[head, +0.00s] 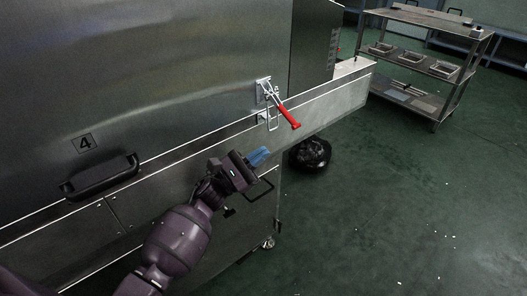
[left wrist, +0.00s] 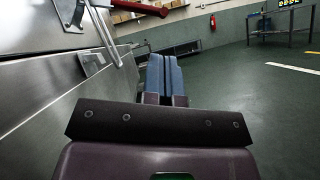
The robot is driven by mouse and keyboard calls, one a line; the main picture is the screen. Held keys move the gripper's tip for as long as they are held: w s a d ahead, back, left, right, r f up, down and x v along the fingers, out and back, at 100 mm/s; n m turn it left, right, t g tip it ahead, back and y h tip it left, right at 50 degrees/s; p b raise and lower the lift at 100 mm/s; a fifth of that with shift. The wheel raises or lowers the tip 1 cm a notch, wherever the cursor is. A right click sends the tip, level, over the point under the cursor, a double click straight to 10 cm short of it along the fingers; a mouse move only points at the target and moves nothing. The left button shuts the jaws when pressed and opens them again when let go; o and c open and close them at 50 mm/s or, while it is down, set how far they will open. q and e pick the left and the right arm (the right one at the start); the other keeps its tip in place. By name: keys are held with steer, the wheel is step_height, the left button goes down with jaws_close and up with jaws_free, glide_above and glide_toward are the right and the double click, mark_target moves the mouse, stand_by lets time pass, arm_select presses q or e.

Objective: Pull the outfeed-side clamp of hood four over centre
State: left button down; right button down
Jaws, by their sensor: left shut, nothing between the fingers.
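Hood four is the large steel cover marked with a "4" plate (head: 85,143) in the head view. Its clamp (head: 268,92) is at the right end of the hood's lower edge. The clamp's red handle (head: 289,116) slants down and outward to the right, and a wire loop (head: 273,119) hangs below the bracket. My left gripper (head: 259,156) is below and left of the red handle, apart from it. Its blue fingers are shut and empty. In the left wrist view the fingers (left wrist: 165,75) are together, with the red handle (left wrist: 140,8) and the loop (left wrist: 103,35) up and to the left.
A black hood handle (head: 100,177) is left of my arm. A black bag (head: 310,155) lies on the floor beside the dryer. A steel cart (head: 425,62) with trays stands at back right. The green floor on the right is mostly clear.

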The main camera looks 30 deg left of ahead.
mark_target(282, 109)
arm_select(q)
steer(key=x, duration=0.8)
arm_select(e)
steer(key=shift+d, duration=0.1)
